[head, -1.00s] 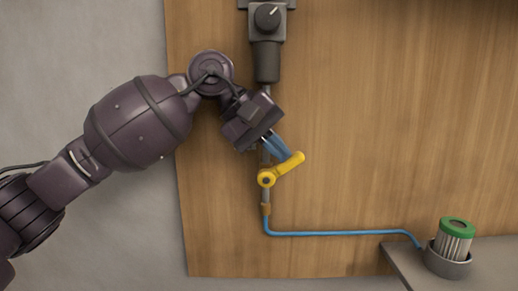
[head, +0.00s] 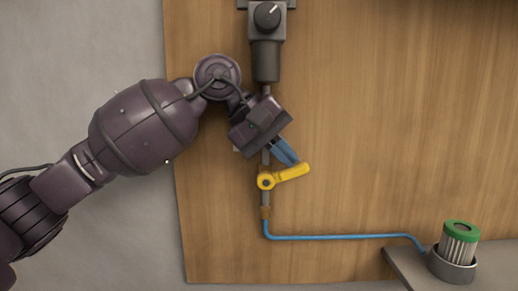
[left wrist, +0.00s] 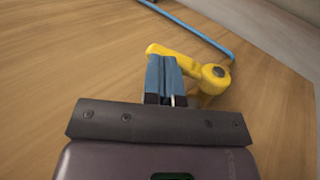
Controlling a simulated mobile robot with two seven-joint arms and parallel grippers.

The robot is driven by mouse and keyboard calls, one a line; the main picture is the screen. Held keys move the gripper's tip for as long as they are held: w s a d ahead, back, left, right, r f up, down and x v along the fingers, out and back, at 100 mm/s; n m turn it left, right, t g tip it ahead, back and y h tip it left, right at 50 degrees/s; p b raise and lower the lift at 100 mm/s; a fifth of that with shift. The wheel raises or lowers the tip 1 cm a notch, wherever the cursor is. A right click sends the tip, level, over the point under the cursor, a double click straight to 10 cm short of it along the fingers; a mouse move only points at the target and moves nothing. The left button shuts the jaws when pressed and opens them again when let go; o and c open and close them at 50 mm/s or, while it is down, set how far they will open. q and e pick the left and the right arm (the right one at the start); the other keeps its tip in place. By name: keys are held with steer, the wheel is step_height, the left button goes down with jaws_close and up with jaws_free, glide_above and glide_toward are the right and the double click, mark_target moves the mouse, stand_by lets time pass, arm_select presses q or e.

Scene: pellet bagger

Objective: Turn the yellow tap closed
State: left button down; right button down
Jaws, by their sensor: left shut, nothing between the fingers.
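The yellow tap (head: 287,176) sits on a vertical grey pipe on the wooden board. Its handle points right and slightly up from the round pivot. My left gripper (head: 292,163) is shut and empty, with its blue fingertips at the upper side of the handle, towards its outer end. In the left wrist view the shut fingers (left wrist: 165,72) stand against or just in front of the tap handle (left wrist: 170,52) and hide part of it. I cannot tell for sure whether they touch. My right gripper is not in view.
A grey unit with a black knob (head: 267,16) is above the tap. A blue tube (head: 335,237) runs from the pipe below to a green-capped filter (head: 459,242) in a grey cup on a shelf (head: 405,264). The board right of the tap is clear.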

arm_select(q)
steer(key=shift+a, duration=0.1)
steer(key=shift+a+f, duration=0.15)
steer(key=shift+a, duration=0.6)
